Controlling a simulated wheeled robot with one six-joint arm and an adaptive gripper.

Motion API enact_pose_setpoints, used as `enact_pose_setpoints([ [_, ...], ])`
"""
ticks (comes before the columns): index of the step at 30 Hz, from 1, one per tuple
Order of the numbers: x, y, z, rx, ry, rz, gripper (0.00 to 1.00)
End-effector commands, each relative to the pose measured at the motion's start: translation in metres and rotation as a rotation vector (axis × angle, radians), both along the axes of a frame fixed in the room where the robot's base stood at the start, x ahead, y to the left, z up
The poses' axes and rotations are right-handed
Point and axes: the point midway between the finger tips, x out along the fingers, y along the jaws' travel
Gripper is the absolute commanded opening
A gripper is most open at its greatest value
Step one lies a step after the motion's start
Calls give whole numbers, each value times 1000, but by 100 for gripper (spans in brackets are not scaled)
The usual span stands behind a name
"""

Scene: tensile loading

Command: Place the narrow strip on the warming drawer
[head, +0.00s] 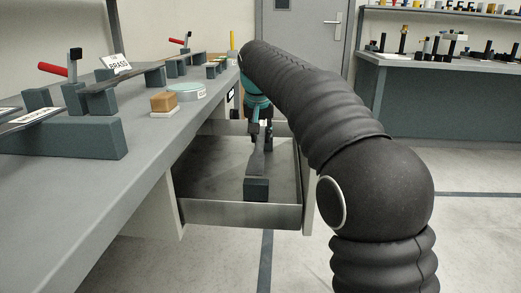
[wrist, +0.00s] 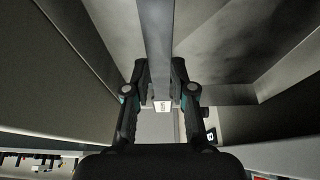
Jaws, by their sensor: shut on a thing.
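The narrow strip (head: 258,163) is a grey flat bar in the open warming drawer (head: 213,208). My gripper (head: 261,128) is above the drawer and shut on the far part of the strip. The strip's near end is at the dark block (head: 257,188) in the drawer; I cannot tell whether it touches. In the wrist view the strip (wrist: 157,45) runs from the top edge down between the two fingers of my gripper (wrist: 160,88). A small white label (wrist: 163,105) shows between the fingers. The drawer's far part is partly hidden by my arm.
The bench (head: 100,180) stands left of the drawer. On it are a bar on blocks by a "BRASS" sign (head: 117,63), a wooden block (head: 163,101), a round dish (head: 187,92) and red-handled clamps (head: 53,69). Another bench (head: 440,95) is far right. The floor between is clear.

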Motion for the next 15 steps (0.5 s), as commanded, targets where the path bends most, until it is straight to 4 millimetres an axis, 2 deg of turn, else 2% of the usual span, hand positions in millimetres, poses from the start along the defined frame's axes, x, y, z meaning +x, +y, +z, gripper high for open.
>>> enact_pose_setpoints([
  [9,0,-1,-34,0,-1,-1,0],
  [15,0,0,-35,1,-3,-1,0],
])
